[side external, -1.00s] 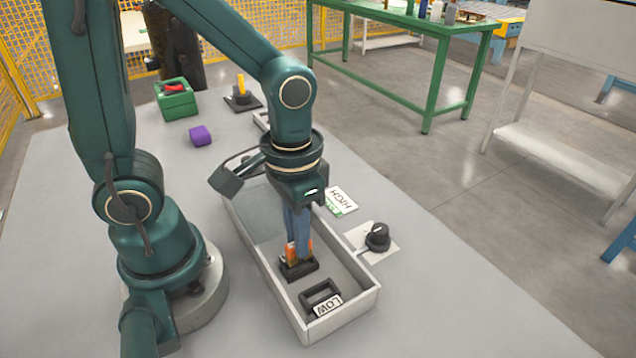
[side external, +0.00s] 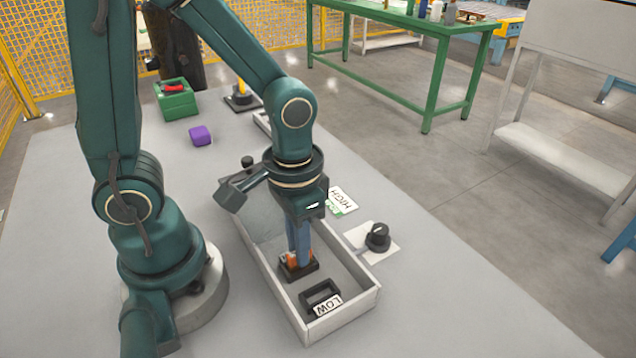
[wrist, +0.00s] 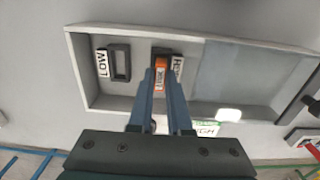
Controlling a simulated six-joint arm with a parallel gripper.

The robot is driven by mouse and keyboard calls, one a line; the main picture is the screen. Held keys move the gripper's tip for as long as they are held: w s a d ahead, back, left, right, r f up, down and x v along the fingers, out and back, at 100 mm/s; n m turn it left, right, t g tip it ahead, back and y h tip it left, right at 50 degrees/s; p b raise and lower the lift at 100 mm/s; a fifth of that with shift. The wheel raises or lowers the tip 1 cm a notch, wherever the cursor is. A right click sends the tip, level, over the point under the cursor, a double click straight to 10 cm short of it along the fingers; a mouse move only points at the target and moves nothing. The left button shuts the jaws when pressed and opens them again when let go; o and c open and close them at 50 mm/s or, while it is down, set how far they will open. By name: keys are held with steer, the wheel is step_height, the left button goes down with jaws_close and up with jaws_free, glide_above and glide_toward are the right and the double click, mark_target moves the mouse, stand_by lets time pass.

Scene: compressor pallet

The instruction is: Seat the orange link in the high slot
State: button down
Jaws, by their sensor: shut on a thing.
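The orange link (wrist: 161,75) stands between the fingers of my gripper (wrist: 161,82) in the wrist view. My gripper (side external: 300,258) is shut on it, low inside the grey tray (side external: 290,305). The link (side external: 289,256) shows only in part in the side view, its lower end in the black high slot (side external: 301,272). How deep it sits is hidden by the fingers and slot walls. The empty black low slot (side external: 320,293) is nearer the camera, with a LOW label. In the wrist view a partly covered label (wrist: 177,67) is beside the link's slot.
A black knob (side external: 377,236) on a white plate stands right of the tray, near a HIGH card (side external: 342,199). A purple block (side external: 200,136) and a green box (side external: 176,100) with a red thing lie farther back. The front of the table is clear.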

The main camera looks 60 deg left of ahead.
steer(key=shift+f, duration=0.35)
steer(key=c, duration=0.8)
jaws_free()
steer(key=shift+r, duration=2.6)
steer(key=shift+r, duration=0.1)
steer(key=shift+s+a+r+t, duration=0.25)
steer(key=shift+a+r+t, duration=0.15)
steer(key=shift+r+t, duration=0.65)
steer(key=shift+s+a+r+t, duration=0.2)
steer(key=shift+a+r+t, duration=0.2)
steer(key=shift+r+t, duration=0.65)
steer(key=shift+s+a+r+t, duration=0.35)
steer(key=shift+r+t, duration=0.35)
steer(key=shift+r, duration=0.7)
